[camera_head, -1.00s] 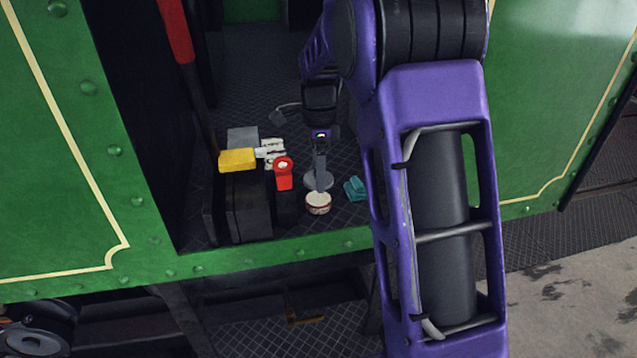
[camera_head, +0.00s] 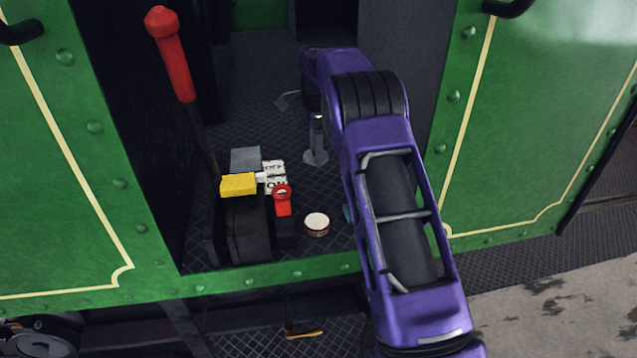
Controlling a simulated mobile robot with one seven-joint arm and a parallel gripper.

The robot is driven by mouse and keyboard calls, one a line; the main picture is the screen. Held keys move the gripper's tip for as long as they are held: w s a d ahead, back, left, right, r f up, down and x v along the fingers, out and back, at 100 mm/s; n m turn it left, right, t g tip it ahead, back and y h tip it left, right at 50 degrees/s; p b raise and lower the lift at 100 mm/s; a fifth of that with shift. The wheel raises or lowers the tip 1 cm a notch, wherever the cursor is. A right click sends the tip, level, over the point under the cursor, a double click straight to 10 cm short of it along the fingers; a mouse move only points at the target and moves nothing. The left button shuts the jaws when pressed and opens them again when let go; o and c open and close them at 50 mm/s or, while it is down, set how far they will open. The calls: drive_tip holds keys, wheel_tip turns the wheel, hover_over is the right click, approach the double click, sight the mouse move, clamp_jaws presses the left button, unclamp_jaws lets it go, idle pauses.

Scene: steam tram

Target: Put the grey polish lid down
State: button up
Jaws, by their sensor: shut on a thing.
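The grey polish lid (camera_head: 315,158) is a small flat disc at the lower end of my gripper (camera_head: 317,145). My gripper reaches down into the tram's doorway and is shut on the lid. The lid is behind the open polish tin (camera_head: 317,223) and apart from it. I cannot tell whether the lid touches the floor or hangs just above it. The tin is small and round with a pale top, and stands upright on the floor near the sill. My arm covers part of the floor to the right.
A teal cloth (camera_head: 348,213) is mostly hidden by my arm.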

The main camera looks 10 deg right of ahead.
sight(316, 189)
wheel_tip(316, 189, down, 10)
drive_tip(key=shift+w+f+b, duration=0.1)
drive_tip(key=shift+b, duration=0.25)
drive_tip(key=shift+f, duration=0.15)
drive_tip(key=o, duration=1.1)
drive_tip(key=shift+c, duration=0.2)
wheel_tip(316, 189, up, 12)
drive_tip(key=shift+r+p, duration=0.25)
drive_tip(key=shift+p, duration=0.25)
